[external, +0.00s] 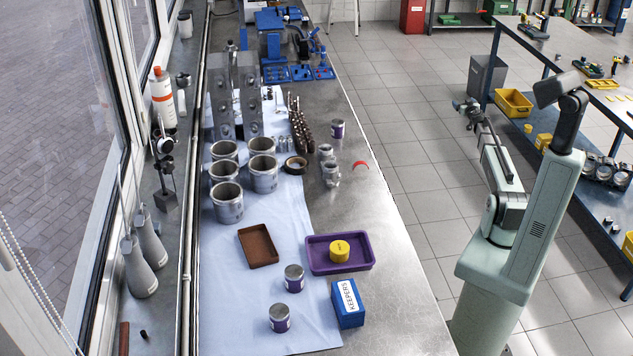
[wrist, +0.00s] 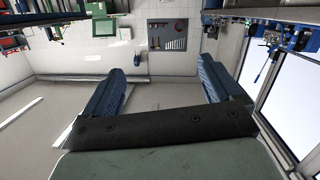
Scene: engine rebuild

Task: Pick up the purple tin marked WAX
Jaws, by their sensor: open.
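Three small tins with purple bands and metallic lids stand upright on the bench. One is near the front (external: 279,318), one is just behind it (external: 294,278), and one is farther back at the right side of the bench (external: 338,129). Their labels are too small to read, so I cannot tell which is marked WAX. My gripper (external: 468,112) is raised to the right of the bench, well away from all of the tins. In the wrist view my gripper (wrist: 160,84) is open with nothing between its fingers, and no tin shows there.
A purple tray (external: 365,264) holds a yellow round tin (external: 340,251). A blue box marked KEEPERS (external: 348,304) stands close to the front tins. The bench's right strip is mostly bare.

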